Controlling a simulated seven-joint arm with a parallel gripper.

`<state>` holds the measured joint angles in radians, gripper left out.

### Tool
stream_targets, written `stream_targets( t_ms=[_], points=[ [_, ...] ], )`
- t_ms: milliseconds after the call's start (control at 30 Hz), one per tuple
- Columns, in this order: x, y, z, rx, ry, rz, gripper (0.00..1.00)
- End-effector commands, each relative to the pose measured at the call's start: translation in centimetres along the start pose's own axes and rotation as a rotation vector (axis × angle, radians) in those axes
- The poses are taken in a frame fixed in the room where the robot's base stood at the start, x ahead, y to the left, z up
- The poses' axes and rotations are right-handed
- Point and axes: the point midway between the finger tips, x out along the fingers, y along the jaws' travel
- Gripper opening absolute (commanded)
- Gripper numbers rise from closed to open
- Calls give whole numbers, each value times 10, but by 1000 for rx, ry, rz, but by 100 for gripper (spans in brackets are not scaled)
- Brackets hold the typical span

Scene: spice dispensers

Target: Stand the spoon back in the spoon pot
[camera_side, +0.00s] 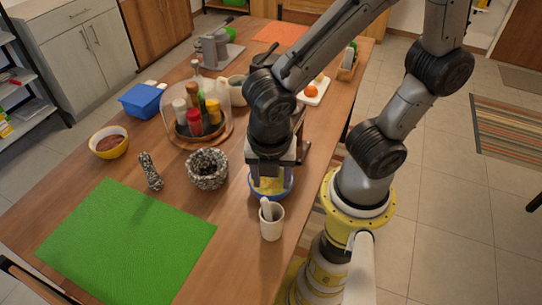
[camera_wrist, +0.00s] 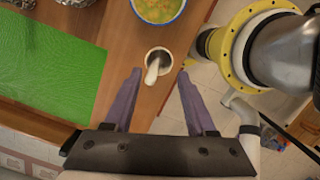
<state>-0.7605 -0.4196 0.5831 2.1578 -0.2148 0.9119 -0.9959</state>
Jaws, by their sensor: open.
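The spoon pot (camera_side: 271,224) is a small white cup standing upright near the table's right edge, in front of the blue bowl. A pale spoon (camera_side: 266,207) leans inside it, its upper end above the rim. In the wrist view the pot (camera_wrist: 158,56) lies just beyond the fingertips, and the spoon (camera_wrist: 151,74) slants out over its near rim. My gripper (camera_wrist: 160,76) is open, its two purple fingers apart with nothing between them. In the side view my gripper (camera_side: 268,172) hangs over the blue bowl, its fingertips hard to make out.
The blue bowl (camera_side: 286,191) of yellow food stands right behind the pot. A stone mortar (camera_side: 207,172) and pestle (camera_side: 151,172) are to the left, with a round tray of bottles (camera_side: 170,138) behind. A green mat (camera_side: 125,242) lies front left. Bare wood lies around the pot.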

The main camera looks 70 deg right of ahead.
Motion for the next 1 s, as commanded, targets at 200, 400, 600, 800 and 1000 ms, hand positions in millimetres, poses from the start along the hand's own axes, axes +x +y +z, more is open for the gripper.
stream_targets(
  t_ms=[200, 400, 600, 800, 1000],
  points=[
    [-46, 1, -1, -1, 4, 7, 56],
    [-88, 1, -1, -1, 4, 5, 56],
    [-115, 0, 0, 0, 2, 2, 56],
    [-124, 0, 0, 0, 1, 0, 56],
    [-124, 0, 0, 0, 1, 0, 56]
  ],
)
